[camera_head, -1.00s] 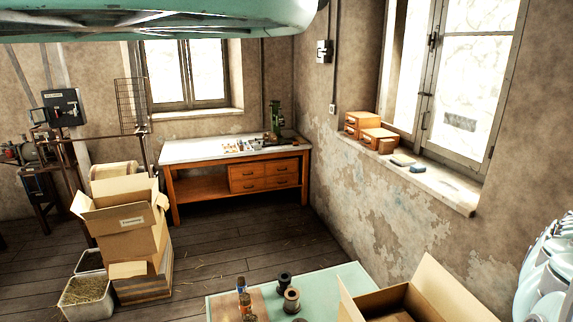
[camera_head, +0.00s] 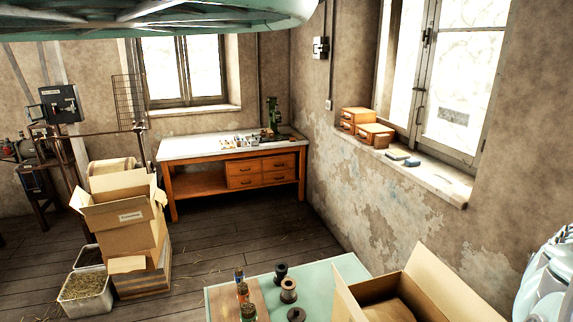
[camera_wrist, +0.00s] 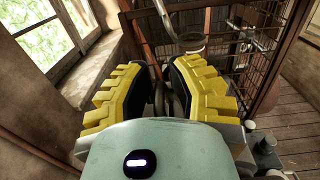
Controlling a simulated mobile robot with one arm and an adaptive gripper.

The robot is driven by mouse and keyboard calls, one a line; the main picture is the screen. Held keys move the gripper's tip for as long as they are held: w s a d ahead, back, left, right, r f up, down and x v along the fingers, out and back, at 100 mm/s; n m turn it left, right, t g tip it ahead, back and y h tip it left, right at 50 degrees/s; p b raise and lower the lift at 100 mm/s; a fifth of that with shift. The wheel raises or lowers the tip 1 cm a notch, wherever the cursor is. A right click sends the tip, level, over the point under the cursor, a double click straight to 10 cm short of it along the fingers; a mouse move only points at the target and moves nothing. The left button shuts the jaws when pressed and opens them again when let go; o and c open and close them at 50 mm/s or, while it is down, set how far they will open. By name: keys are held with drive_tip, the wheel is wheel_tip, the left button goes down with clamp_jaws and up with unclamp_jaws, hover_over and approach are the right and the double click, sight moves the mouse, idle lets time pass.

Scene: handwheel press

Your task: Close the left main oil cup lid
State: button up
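My gripper (camera_wrist: 165,85) shows in the wrist view with its two yellow ridged fingers apart and a gap between them. Dark rounded shapes show behind the gap, and I cannot tell what they are. Nothing is clearly held. I cannot make out the left main oil cup or its lid in either view. The gripper's fingers do not show in the head view.
A green table (camera_head: 342,269) with spools and bottles stands in front, beside an open cardboard box (camera_head: 436,290). Stacked boxes (camera_head: 128,238) stand left, a workbench (camera_head: 196,148) behind. The wrist view shows a wire mesh (camera_wrist: 272,50) and a window (camera_wrist: 45,30).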

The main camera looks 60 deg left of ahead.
clamp_jaws()
drive_tip(key=shift+w, duration=0.1)
